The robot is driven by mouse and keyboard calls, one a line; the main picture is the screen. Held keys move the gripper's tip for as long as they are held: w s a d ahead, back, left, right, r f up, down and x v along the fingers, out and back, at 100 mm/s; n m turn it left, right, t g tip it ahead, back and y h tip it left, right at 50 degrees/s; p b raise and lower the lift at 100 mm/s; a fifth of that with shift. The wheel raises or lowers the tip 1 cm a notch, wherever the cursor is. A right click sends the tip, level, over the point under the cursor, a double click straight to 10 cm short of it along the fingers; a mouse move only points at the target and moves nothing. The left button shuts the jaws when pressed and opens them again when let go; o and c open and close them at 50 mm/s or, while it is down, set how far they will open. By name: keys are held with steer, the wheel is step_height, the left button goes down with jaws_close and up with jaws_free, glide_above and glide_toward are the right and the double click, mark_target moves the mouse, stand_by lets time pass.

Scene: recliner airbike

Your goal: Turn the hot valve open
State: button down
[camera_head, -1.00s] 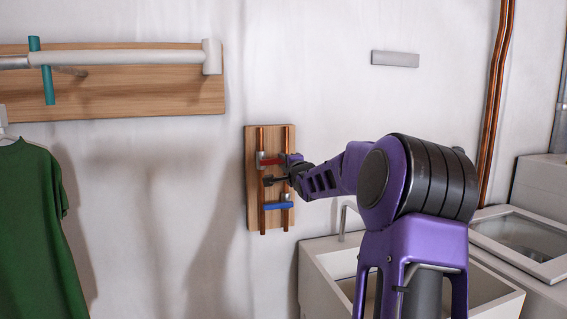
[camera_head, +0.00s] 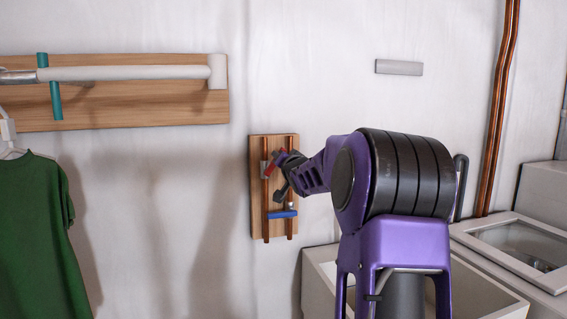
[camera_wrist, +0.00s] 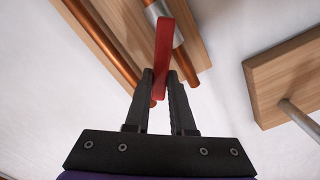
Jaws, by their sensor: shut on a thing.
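The hot valve's red handle (camera_head: 271,168) is on the left copper pipe of a wooden board on the wall. It is tilted in the head view, its upper end to the right. My gripper (camera_head: 281,175) is at the handle, rolled to a slant. In the wrist view the red handle (camera_wrist: 163,60) runs down between the two fingertips of my gripper (camera_wrist: 158,88), which is shut on it. A metal valve body (camera_wrist: 158,14) shows behind the handle. The blue handle (camera_head: 283,214) lies roughly level lower on the board, apart from my gripper.
A wooden rail board (camera_head: 150,112) with a grey bar is at upper left, and a green shirt (camera_head: 35,230) hangs below it. White basins (camera_head: 470,290) stand at lower right. The wall left of the valve board (camera_head: 257,225) is bare.

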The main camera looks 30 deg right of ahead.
steer(key=shift+w+a+r+n+b, duration=0.15)
steer(key=shift+a+n+b, duration=0.3)
steer(key=shift+n, duration=0.75)
steer(key=shift+w+a+r+n+b, duration=0.25)
steer(key=shift+a+n, duration=0.35)
steer(key=shift+n, duration=0.6)
steer(key=shift+a+r+n+b, duration=0.1)
steer(key=shift+a+n+b, duration=0.35)
steer(key=shift+n, duration=0.75)
steer(key=shift+a, duration=0.1)
steer(key=c, duration=0.8)
jaws_free()
steer(key=shift+o, duration=0.2)
steer(key=shift+s, duration=0.1)
